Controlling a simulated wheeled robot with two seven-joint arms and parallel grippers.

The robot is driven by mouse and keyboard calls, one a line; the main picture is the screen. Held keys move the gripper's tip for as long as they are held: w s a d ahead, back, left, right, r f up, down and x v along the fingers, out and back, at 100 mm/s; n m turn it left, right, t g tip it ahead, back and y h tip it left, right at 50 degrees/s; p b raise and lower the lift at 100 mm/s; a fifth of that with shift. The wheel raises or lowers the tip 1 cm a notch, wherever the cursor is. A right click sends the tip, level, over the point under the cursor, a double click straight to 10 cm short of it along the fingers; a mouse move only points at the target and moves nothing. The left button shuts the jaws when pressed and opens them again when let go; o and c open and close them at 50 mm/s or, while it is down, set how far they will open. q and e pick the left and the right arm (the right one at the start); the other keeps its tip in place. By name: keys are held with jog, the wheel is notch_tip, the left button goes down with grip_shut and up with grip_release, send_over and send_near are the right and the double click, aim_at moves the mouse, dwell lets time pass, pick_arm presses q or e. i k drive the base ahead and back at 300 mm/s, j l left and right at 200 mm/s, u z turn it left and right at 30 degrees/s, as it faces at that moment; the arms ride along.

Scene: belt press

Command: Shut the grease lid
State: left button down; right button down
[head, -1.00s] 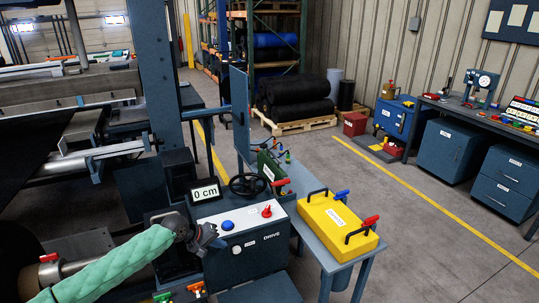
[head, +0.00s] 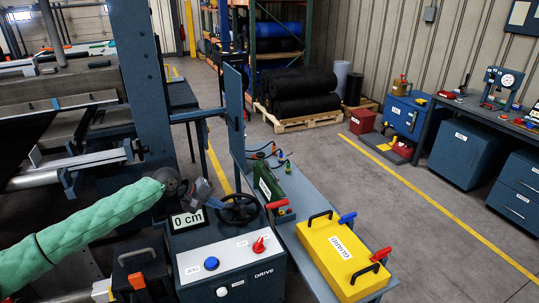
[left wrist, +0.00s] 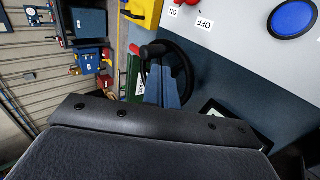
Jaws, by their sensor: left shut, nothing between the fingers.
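No lid that I can read as the grease lid shows clearly. A green unit (head: 270,188) with a white label and a red-handled lever (head: 277,205) stands on the bench behind the drive console; its label is too small to read. It also shows partly in the left wrist view (left wrist: 134,76), behind the handwheel. My left gripper (head: 217,203) is shut and empty, above the console beside the black handwheel (head: 239,209). In the left wrist view its blue fingers (left wrist: 163,88) lie together in front of the wheel. My right gripper is not in view.
The drive console (head: 232,262) has a blue button, a red knob and a "0 cm" display (head: 188,221). A blue upright panel (head: 234,110) stands behind.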

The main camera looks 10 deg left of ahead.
aim_at(268, 188)
jog(key=i, duration=1.1)
